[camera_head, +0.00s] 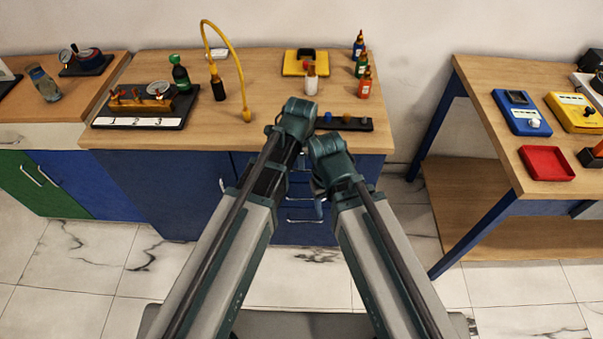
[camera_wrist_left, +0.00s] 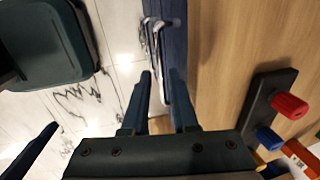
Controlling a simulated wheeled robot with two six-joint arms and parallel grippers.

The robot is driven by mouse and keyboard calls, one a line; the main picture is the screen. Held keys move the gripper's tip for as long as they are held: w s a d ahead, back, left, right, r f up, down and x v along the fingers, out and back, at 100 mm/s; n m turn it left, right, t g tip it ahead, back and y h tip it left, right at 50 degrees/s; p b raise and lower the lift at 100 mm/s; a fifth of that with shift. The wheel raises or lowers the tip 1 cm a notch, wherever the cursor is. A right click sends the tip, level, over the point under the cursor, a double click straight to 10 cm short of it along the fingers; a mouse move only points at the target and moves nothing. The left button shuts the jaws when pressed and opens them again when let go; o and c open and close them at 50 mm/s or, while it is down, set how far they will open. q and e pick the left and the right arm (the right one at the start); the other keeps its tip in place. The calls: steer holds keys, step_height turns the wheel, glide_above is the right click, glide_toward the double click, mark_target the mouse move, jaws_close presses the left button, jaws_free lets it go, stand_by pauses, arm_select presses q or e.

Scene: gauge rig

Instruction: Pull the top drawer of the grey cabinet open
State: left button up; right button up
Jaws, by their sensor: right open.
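The cabinet under the middle worktop has dark blue fronts in the head view; I see no grey one. Its drawer stack (camera_head: 300,233) is partly hidden behind my arms, with lower bar handles showing. In the left wrist view a silver bar handle (camera_wrist_left: 158,45) runs along a blue front (camera_wrist_left: 177,40); the drawer looks closed. My left gripper (camera_wrist_left: 162,76) has its fingers on either side of this handle; whether they press on it is unclear. My right gripper (camera_head: 318,186) is open, low in front of the drawers; its fingers are mostly hidden in the head view.
The wooden worktop (camera_head: 270,120) carries bottles, a yellow hose (camera_head: 240,70) and a dark strip with coloured knobs (camera_head: 345,123) near the front edge. A blue-legged table (camera_head: 480,110) stands at the right. The tiled floor in front is clear. My two wrists are close together.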

arm_select(q)
steer(key=f+b, duration=0.3)
steer(key=f, duration=0.1)
steer(key=shift+w, duration=0.35)
jaws_close()
stand_by(1.1)
